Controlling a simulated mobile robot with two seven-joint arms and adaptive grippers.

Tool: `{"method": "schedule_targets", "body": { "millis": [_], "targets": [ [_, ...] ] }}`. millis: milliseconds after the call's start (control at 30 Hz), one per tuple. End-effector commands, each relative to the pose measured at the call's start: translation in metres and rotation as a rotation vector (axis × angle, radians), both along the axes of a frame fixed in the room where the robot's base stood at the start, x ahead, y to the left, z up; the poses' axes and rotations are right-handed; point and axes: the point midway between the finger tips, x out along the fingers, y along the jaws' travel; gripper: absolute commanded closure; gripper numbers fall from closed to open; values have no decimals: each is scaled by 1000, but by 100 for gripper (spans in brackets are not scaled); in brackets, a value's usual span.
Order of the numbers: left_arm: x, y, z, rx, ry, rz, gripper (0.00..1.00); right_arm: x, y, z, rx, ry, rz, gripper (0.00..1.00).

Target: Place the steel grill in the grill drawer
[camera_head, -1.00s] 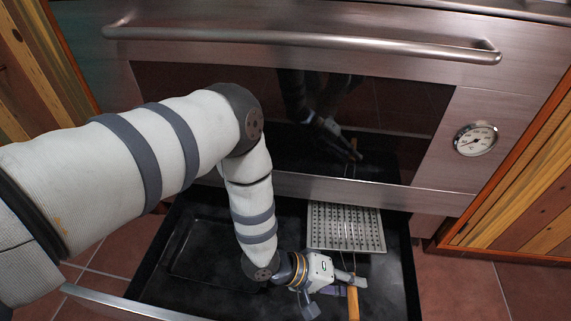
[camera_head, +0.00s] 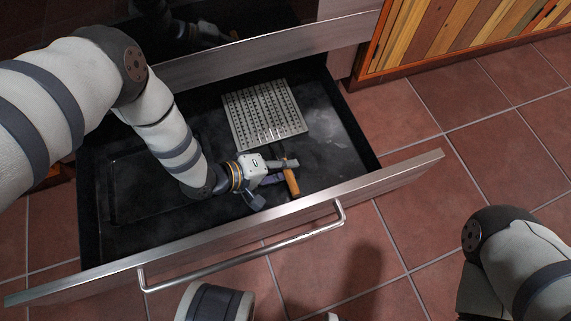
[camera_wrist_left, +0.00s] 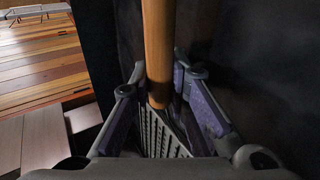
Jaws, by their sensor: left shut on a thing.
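The steel grill (camera_head: 264,113) is a perforated grey plate with a wooden handle (camera_head: 291,182). It lies inside the open grill drawer (camera_head: 345,115), a dark pan with a steel front, towards the back right. My left gripper (camera_head: 285,170) is low in the drawer near its front, shut on the grill at its handle end. In the left wrist view, the wooden handle (camera_wrist_left: 157,50) runs up between the purple-padded fingers (camera_wrist_left: 160,100), and part of the perforated plate shows below. The exact contact is partly hidden by the fingers. My right gripper is not in view.
The drawer front carries a long bar handle (camera_head: 245,248). The steel oven front (camera_head: 260,50) stands above the back of the drawer. A wooden slat panel (camera_head: 460,35) is at the upper right. Clear tiled floor (camera_head: 420,180) lies right of the drawer.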

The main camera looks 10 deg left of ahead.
Motion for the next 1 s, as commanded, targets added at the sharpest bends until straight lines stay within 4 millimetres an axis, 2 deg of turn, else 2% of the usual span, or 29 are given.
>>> {"method": "schedule_targets", "body": {
  "millis": [367, 467, 733, 833, 1000],
  "targets": [
    [0, 0, 4, 0, 0, 0, 76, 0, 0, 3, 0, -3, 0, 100],
    [-9, 12, 14, 2, 1, 2, 76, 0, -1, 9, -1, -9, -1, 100],
    [-47, 58, 57, 0, -1, 3, 76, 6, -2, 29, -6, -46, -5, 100],
    [-56, 70, 65, 1, -1, 2, 76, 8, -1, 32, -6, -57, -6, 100],
    [-64, 77, 70, -1, 1, 1, 76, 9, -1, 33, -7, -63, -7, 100]
  ]
}}
